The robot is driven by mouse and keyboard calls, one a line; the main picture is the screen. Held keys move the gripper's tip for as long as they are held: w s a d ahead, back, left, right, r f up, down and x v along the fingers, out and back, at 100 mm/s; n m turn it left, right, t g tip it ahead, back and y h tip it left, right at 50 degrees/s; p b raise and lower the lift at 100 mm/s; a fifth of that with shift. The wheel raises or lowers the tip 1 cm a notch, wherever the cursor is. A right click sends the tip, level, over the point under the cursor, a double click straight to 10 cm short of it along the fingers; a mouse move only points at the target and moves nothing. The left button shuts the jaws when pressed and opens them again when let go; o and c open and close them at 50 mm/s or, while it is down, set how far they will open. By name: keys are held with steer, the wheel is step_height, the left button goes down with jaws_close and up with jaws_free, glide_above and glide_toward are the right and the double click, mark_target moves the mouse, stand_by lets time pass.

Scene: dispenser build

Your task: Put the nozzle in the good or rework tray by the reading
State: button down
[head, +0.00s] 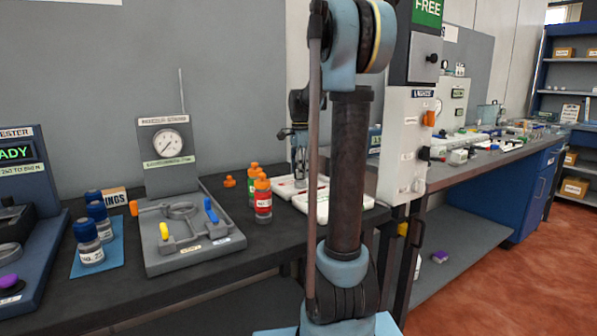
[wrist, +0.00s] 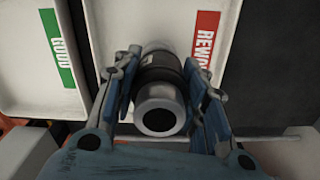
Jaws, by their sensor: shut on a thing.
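My gripper (wrist: 160,75) is shut on the nozzle (wrist: 158,108), a short cylinder with a pale ringed end, a dark hole and a dark band. In the wrist view, the good tray (wrist: 28,85), white with a green label, lies at left. The rework tray (wrist: 140,20), white with a red label, lies behind the nozzle. The nozzle is over the near part of the rework tray; its height is hard to tell. In the head view, my gripper (head: 300,172) points down at the white trays (head: 345,203), partly hidden by my arm. The dial gauge (head: 168,143) has a reading too small to read.
A grey fixture (head: 200,257) with blue and yellow handles sits left of the trays. Orange-capped bottles (head: 263,200) stand close beside the trays. Blue-capped jars (head: 90,245) stand farther left. A white control box (head: 405,140) rises at right.

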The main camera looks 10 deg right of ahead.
steer(key=c, duration=1)
jaws_free()
steer(key=shift+f, duration=0.1)
step_height(320, 180, up, 12)
steer(key=shift+r, duration=0.1)
steer(key=shift+s, duration=0.1)
